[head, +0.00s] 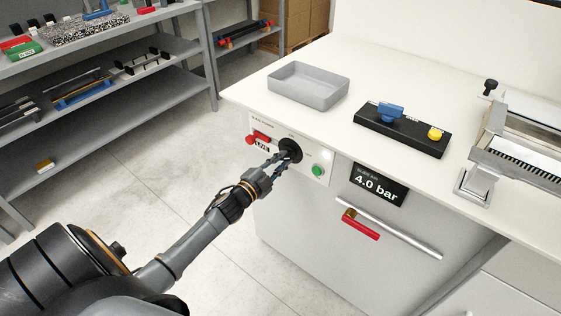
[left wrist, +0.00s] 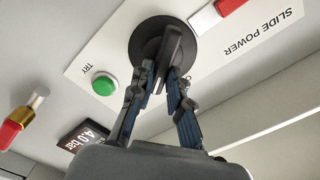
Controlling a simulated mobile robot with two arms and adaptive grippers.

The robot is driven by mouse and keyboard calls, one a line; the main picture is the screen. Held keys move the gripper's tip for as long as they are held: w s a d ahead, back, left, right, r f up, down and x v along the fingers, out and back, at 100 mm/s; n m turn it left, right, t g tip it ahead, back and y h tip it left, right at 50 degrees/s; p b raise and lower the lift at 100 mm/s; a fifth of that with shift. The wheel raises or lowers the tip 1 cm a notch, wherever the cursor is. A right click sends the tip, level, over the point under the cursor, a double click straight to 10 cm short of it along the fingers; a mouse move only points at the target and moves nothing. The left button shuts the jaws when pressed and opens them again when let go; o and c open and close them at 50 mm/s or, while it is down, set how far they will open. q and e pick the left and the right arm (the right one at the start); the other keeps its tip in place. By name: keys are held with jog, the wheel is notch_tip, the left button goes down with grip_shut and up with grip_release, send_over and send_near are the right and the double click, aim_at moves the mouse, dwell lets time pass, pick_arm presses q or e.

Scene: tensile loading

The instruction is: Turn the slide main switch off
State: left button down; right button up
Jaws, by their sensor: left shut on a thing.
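The slide main switch (head: 291,150) is a black rotary knob on a white "SLIDE POWER" panel (head: 259,125) on the front of the bench. In the left wrist view the black knob (left wrist: 163,47) has a raised handle bar. My left gripper (head: 280,163) is at the knob, its fingers (left wrist: 160,80) on either side of the bar and shut on it. The fingers and the steep angle hide the knob's position marks in the head view. My right gripper does not show in either view.
On the panel are a red part (head: 257,138) with a "LIVE" label and a green TRY button (head: 318,170). A "4.0 bar" display (head: 377,185) and a red-handled valve (head: 360,224) are to the right. A grey tray (head: 308,86) and black control box (head: 403,129) stand on the bench.

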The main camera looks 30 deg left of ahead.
pick_arm(q)
jog(key=m, duration=0.2)
jog(key=m+b, duration=0.1)
jog(key=m, duration=0.1)
jog(key=m+b, duration=0.1)
jog(key=m, duration=0.1)
jog(key=shift+d+f+m, duration=0.15)
jog(key=shift+f+m, duration=0.15)
jog(key=shift+f, duration=0.05)
dwell(0.5)
jog(key=c, duration=1.3)
grip_release()
jog(key=s, duration=0.8)
jog(key=s+a, duration=0.1)
jog(key=s, duration=0.3)
